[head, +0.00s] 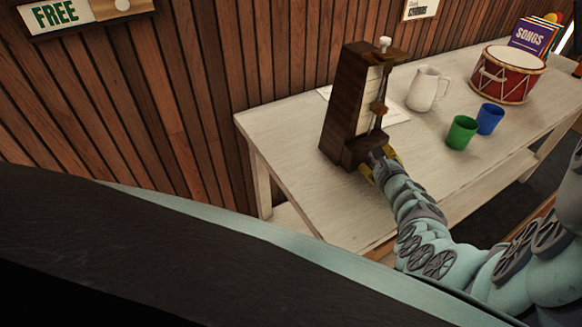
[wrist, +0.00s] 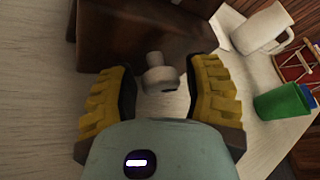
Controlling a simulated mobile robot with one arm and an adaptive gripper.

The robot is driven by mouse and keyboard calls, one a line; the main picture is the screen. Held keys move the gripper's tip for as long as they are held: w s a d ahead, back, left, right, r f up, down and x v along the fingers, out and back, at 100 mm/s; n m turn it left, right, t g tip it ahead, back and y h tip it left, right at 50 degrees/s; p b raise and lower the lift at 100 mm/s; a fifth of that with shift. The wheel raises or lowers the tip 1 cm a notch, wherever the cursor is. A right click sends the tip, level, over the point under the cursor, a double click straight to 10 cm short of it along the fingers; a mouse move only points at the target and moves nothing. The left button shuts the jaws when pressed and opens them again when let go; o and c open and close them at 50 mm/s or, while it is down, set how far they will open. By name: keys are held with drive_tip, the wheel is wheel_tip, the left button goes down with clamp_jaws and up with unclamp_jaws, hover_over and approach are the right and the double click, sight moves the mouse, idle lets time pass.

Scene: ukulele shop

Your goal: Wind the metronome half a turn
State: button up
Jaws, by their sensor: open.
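The metronome (head: 348,105) is a tall dark wooden case standing upright on the pale table. In the head view its pale front strip and pendulum rod (head: 378,108) face right. In the wrist view a light grey winding key (wrist: 158,74) sticks out from the dark case (wrist: 120,35). My gripper (wrist: 163,88) has yellow padded fingers, one on each side of the key. The fingers are open, with gaps visible between them and the key. In the head view my gripper (head: 380,166) is at the foot of the case, and the key is hidden.
The pale table (head: 290,130) also holds a white pitcher (head: 427,89), a green cup (head: 461,132), a blue cup (head: 490,119), a red drum (head: 508,75) and song books (head: 533,36). A paper sheet lies beneath the metronome. The wooden wall (head: 215,75) stands behind.

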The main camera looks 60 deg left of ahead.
drive_tip(key=shift+o, duration=0.4)
drive_tip(key=shift+s, duration=0.1)
clamp_jaws()
